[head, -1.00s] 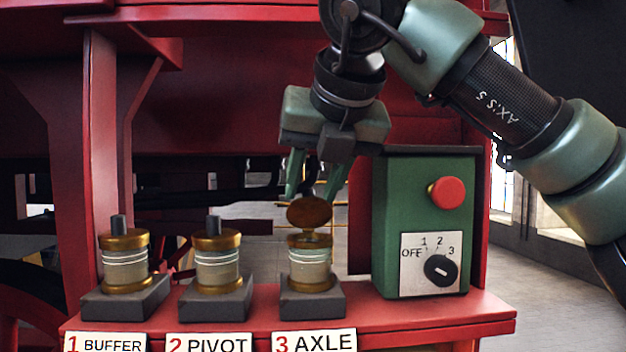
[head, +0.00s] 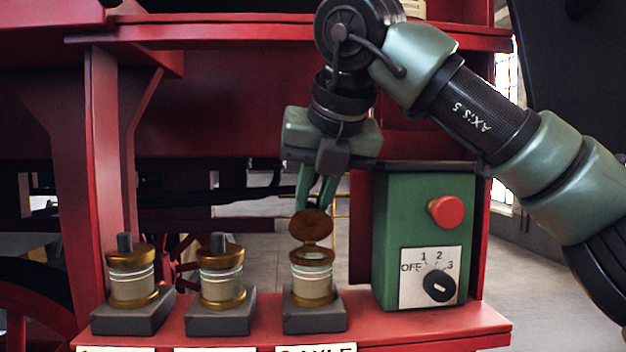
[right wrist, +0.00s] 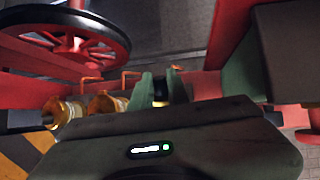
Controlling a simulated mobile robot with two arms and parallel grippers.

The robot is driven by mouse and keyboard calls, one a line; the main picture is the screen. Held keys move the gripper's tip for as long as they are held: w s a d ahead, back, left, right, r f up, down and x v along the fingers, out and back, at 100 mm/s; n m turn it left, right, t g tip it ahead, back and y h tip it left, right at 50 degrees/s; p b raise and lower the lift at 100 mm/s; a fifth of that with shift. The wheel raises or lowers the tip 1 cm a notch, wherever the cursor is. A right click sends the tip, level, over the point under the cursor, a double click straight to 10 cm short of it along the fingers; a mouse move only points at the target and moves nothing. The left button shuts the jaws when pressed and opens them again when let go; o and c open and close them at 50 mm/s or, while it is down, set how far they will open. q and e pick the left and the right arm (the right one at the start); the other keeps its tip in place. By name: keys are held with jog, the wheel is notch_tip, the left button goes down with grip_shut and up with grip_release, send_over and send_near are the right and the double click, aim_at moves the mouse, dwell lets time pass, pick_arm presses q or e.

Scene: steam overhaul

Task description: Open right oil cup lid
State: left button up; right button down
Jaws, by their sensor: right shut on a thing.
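The right oil cup (head: 312,286), the one above the AXLE label, is a pale glass cup with brass rims on a dark block. Its round brass lid (head: 311,226) is tipped up at the back, its underside facing me, and the cup's mouth shows. My right gripper (head: 314,206) reaches down from above behind the lid, its green fingers close together. In the right wrist view the fingers (right wrist: 161,90) are shut on a dark piece, which looks like the lid's knob. My left gripper is out of view.
Two more oil cups, the left one (head: 131,284) and the middle one (head: 221,284), have lids down with dark knobs upright. A green control box (head: 390,240) with a red button (head: 446,211) and dial (head: 439,286) stands close at right. All sit on a red shelf (head: 400,333).

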jog(key=shift+w+r+p, duration=0.25)
jog(key=shift+r+p, duration=0.05)
jog(key=shift+p, duration=0.1)
jog(key=shift+w+f+g, duration=0.1)
jog(key=shift+f+g, duration=0.1)
jog(key=shift+g, duration=0.2)
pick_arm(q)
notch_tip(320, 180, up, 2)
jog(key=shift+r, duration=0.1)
pick_arm(e)
jog(key=c, duration=1.4)
grip_release()
jog(key=shift+f, duration=0.1)
